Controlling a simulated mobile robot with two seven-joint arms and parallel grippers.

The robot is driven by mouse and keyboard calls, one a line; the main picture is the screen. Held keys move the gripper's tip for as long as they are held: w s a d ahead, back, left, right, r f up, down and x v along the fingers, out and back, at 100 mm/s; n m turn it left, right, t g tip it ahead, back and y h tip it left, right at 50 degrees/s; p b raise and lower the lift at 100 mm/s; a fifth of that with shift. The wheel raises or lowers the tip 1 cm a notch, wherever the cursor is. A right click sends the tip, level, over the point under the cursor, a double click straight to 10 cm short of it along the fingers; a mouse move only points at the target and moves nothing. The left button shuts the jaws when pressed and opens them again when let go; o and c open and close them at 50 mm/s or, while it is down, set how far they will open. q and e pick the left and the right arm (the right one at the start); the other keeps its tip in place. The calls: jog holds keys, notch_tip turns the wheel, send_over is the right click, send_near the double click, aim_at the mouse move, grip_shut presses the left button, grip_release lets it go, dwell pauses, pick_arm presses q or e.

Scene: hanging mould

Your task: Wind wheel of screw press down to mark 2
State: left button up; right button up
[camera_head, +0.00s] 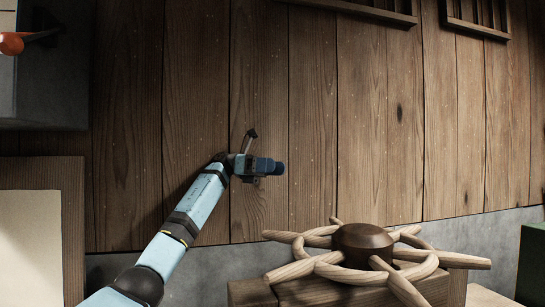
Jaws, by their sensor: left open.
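The wheel (302,266) of the screw press is pale wood, with a curved rim and several spoke handles sticking out. It sits around a dark brown round hub (363,243) at the lower right of the head view. Below it is the wooden top of the press (252,293), cut off by the bottom edge. No numbered mark shows, so the press's height cannot be read. My left gripper (256,158) is open and empty, up and left of the wheel and clear of it. My right gripper is out of view.
A plank wall (380,120) with a grey stone base (190,275) stands behind. Wooden racks (480,20) hang at the top. A pale framed sheet (28,245) is at the left, a grey block (50,85) with an orange-handled item (12,43) above it. A green object (532,265) stands far right.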

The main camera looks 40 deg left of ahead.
pick_arm(q)
jog(key=shift+r, duration=1.35)
